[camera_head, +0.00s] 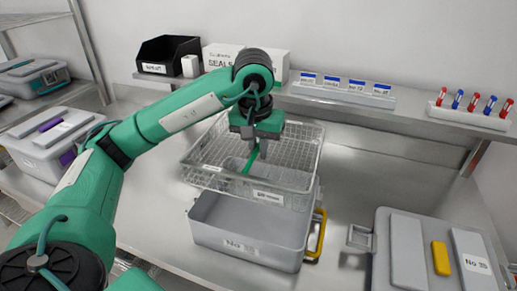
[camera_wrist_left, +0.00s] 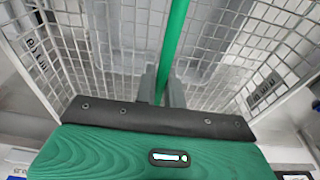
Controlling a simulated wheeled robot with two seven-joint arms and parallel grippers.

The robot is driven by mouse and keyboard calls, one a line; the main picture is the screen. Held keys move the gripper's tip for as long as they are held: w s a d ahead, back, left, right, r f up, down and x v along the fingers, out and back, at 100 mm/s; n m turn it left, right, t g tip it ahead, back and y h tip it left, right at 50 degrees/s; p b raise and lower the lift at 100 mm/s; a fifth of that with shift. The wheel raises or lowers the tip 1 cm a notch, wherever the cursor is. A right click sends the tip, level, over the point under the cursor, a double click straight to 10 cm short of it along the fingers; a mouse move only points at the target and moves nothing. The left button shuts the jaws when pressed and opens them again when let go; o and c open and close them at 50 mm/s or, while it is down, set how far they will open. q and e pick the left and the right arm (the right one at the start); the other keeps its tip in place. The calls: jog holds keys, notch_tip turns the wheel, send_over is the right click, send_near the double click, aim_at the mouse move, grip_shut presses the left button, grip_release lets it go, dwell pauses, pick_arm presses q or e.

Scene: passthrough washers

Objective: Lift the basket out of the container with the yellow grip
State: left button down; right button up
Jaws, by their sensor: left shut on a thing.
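The wire mesh basket (camera_head: 300,160) has a green handle (camera_head: 251,160) across it and a small white label on its front. My left gripper (camera_head: 256,143) is shut on that green handle, which also passes between the fingers in the left wrist view (camera_wrist_left: 162,88). The basket hangs about level, above and behind the front of the grey container (camera_head: 240,240). My right gripper is not in view.
A grey lid (camera_head: 408,255) with a yellow patch lies at the right of the steel table. A shelf behind holds a black bin (camera_head: 168,54), a white box (camera_head: 245,60), labelled blocks and a rack of tubes (camera_head: 468,112). Grey boxes (camera_head: 50,140) stand at left.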

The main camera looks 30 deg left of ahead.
aim_at(258, 145)
pick_arm(q)
jog(key=shift+r+p, duration=0.55)
jog(key=shift+r, duration=0.65)
jog(key=shift+r+p, duration=0.9)
jog(key=shift+r, duration=0.1)
jog(key=shift+r+p, duration=1.55)
jog(key=shift+r, duration=0.4)
notch_tip(258, 145, up, 3)
jog(key=shift+r+p, duration=0.1)
jog(key=shift+p, duration=1.1)
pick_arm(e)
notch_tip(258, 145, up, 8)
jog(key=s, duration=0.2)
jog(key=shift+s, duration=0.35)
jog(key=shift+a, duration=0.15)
